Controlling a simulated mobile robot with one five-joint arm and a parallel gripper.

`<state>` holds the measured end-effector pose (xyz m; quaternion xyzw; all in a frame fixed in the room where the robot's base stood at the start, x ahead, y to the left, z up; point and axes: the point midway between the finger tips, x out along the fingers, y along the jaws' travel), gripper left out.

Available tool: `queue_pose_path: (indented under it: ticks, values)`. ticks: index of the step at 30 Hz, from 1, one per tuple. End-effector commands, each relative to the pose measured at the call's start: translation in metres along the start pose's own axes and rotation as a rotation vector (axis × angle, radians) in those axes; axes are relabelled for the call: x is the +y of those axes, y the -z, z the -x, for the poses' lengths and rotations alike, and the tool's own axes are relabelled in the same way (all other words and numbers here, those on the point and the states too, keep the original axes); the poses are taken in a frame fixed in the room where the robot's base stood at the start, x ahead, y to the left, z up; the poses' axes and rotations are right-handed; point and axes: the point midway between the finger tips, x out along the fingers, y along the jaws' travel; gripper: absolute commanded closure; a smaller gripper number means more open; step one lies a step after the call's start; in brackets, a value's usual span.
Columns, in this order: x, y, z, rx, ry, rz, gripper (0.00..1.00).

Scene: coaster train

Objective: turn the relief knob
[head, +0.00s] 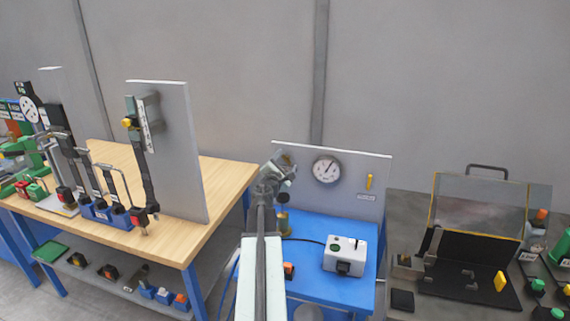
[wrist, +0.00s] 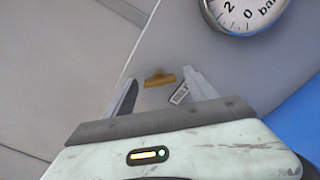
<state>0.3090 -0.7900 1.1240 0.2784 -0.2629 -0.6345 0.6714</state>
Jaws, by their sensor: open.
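The relief knob (head: 369,181) is a small yellow handle standing upright at the right of the grey panel (head: 345,201), with a small label under it. In the wrist view the knob (wrist: 160,78) shows brass-yellow between my open fingers, with the label at its right. My gripper (head: 287,168) is in front of the left part of the panel in the head view, left of the gauge. In the wrist view my gripper (wrist: 160,92) is open and empty. I see no contact with the knob; the gap in depth cannot be told.
A round pressure gauge (head: 327,169) is on the panel, left of the knob. A white box (head: 345,255) stands on the blue table (head: 310,228) below. A wooden bench (head: 228,175) with an upright board is at left, and a dark table with a clear-lidded case (head: 477,220) is at right.

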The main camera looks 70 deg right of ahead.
Motion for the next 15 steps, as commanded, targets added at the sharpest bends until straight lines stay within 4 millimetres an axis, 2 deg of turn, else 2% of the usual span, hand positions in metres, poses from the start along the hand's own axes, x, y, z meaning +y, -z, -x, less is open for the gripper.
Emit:
queue_pose_path:
  ticks: [5,12,15]
  values:
    - [-0.001,0.0,0.018,0.0,-0.001,0.0,0.35]
    - [-0.001,-0.001,0.066,0.001,-0.001,0.0,0.35]
    - [-0.001,-0.001,0.077,0.0,0.001,0.0,0.35]
